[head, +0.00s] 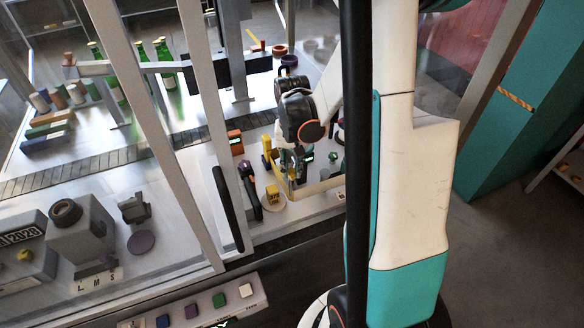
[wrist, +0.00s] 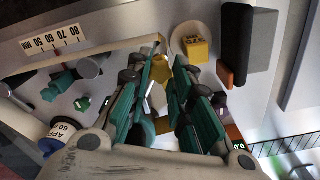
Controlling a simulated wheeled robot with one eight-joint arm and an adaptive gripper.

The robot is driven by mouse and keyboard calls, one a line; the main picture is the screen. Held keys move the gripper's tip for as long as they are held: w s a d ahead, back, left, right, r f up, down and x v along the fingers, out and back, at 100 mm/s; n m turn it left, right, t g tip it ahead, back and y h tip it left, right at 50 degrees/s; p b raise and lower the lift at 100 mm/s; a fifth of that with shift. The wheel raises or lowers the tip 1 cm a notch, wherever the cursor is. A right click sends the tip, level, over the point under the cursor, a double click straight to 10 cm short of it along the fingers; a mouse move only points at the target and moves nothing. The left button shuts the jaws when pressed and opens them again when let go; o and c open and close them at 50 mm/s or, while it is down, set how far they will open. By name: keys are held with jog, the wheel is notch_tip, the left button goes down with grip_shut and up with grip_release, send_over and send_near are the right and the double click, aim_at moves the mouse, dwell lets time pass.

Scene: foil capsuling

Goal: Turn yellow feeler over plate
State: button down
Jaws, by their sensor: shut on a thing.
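The yellow feeler (wrist: 160,70) shows between my fingertips in the wrist view, close to the end of a pale beam. My gripper (wrist: 166,66) is shut on it; the teal fingers hide part of it. In the head view my gripper (head: 292,163) is low over the bench, behind and a little right of the plate. The round pale plate (wrist: 176,36) lies just beyond the fingertips in the wrist view, with a yellow block (wrist: 196,46) on it. The plate (head: 273,205) and block (head: 272,191) also show in the head view. The feeler appears beside the plate, not over it.
The pale beam (wrist: 112,50) runs left from the fingertips, near a millimetre scale (wrist: 55,38). A black handle (wrist: 235,40) and an orange-brown block (wrist: 224,76) stand right of the plate. A frame post (head: 209,130) borders the bench.

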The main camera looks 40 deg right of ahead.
aim_at(292, 170)
jog(key=n+b, duration=0.3)
jog(key=n, duration=0.3)
jog(key=shift+f, duration=0.1)
jog(key=n+b, duration=0.2)
jog(key=n, duration=0.4)
jog(key=shift+n, duration=0.3)
dwell(0.3)
jog(key=c, duration=1.4)
grip_release()
notch_tip(292, 170, up, 12)
jog(key=shift+r, duration=0.1)
